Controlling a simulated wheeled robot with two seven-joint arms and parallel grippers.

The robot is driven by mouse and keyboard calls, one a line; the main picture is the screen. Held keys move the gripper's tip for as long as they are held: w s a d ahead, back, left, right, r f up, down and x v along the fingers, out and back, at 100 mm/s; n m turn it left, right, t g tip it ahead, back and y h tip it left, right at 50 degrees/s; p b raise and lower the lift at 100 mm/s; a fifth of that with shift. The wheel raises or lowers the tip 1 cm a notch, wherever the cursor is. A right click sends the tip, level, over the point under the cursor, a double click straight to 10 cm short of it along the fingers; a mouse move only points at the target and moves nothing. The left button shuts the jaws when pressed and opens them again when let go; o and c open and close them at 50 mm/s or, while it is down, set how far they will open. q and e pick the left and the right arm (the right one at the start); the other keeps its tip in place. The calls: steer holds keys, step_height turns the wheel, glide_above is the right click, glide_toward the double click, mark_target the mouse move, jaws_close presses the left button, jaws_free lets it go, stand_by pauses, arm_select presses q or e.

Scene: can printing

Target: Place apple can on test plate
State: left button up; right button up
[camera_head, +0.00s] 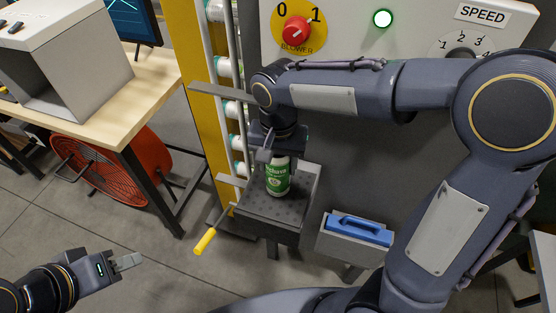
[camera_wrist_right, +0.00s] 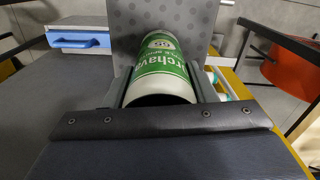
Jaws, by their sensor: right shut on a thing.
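A green and white can (camera_head: 278,180) stands upright over the dark dotted test plate (camera_head: 254,207) in the head view. My right gripper (camera_head: 275,158) comes down from above and is shut on the can's upper part. In the right wrist view the can (camera_wrist_right: 164,63) sits between the two fingers of my gripper (camera_wrist_right: 160,85), with the dotted plate (camera_wrist_right: 126,42) beyond it. I cannot tell whether the can's base touches the plate. My left gripper (camera_head: 127,261) is empty, low at the left, far from the can; its finger gap is unclear.
A yellow-handled lever (camera_head: 205,241) sticks out at the plate's front left. A blue-handled box (camera_head: 360,229) stands to its right. A control panel (camera_head: 345,30) with a red knob is behind. A wooden table (camera_head: 130,95) and red fan (camera_head: 115,175) are at left.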

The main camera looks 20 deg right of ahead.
steer(key=shift+f, duration=0.2)
steer(key=o, duration=0.9)
steer(key=shift+r, duration=0.1)
steer(key=shift+o, duration=0.2)
step_height(320, 180, up, 12)
steer(key=shift+f, duration=0.25)
steer(key=shift+r, duration=0.4)
steer(key=shift+d, duration=0.1)
